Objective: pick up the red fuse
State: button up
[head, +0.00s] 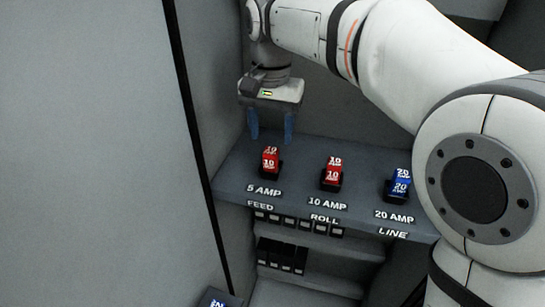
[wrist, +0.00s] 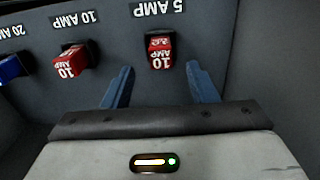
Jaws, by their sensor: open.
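Two red fuses marked 10 stand in black holders on a grey shelf (head: 240,165). One red fuse (head: 270,158) is at the 5 AMP FEED label, and the other red fuse (head: 332,170) is at the 10 AMP ROLL label. My gripper (head: 270,132) is open and empty, with its blue fingers pointing down, above and behind the fuse at 5 AMP. In the wrist view, that fuse (wrist: 160,52) appears between and just beyond the fingertips (wrist: 160,72), apart from them. The other red fuse (wrist: 71,61) lies left of the fingers there.
A blue fuse (head: 401,184) marked 20 stands at the 20 AMP LINE label; it shows at the wrist view's left edge (wrist: 12,68). Small black parts (head: 282,256) line a lower shelf. A grey panel (head: 90,150) rises at left. Another blue item (head: 217,299) shows at the bottom.

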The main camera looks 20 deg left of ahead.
aim_at(270, 152)
jog(key=f, duration=0.6)
jog(key=shift+s, duration=0.35)
jog(key=shift+c, duration=0.4)
jog(key=c, duration=1)
